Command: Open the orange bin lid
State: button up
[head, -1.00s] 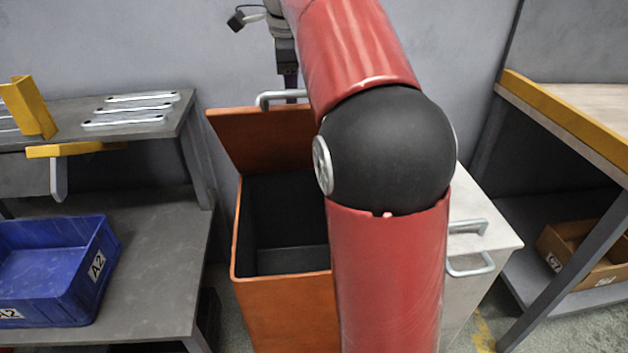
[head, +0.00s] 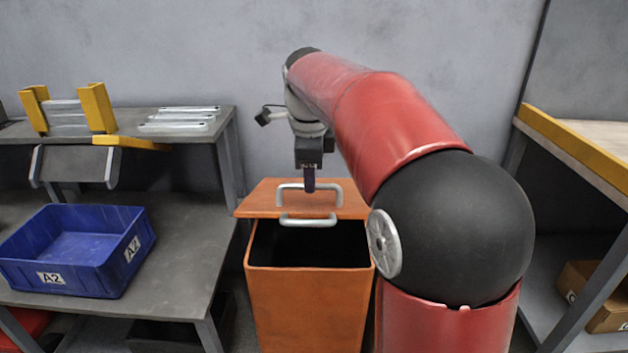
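The orange bin (head: 305,310) stands in the middle of the head view. Its lid (head: 255,198) is partly raised, with its upper face towards me and a dark gap between its front edge and the bin's front rim. A grey handle (head: 333,190) is on the lid's upper face, and a second one (head: 308,222) is at its front edge. My gripper (head: 309,188) points down over the lid, its dark fingers overlapping the upper handle in the picture. I cannot tell whether they touch it or how far apart they are. My arm covers the area right of the bin.
A grey workbench on the left holds a blue bin (head: 75,250) on its lower shelf, with metal brackets (head: 180,120) and yellow-ended parts (head: 98,108) above. A yellow-edged table (head: 570,140) stands right, with a cardboard box (head: 600,300) below. A grey wall is behind.

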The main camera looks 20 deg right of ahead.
dwell(0.3)
notch_tip(320, 180, up, 9)
jog(key=w+p, duration=0.1)
jog(key=shift+w+d+p, duration=0.15)
jog(key=shift+d+p, duration=0.1)
jog(key=shift+p, duration=0.1)
dwell(0.7)
jog(key=shift+f, duration=0.15)
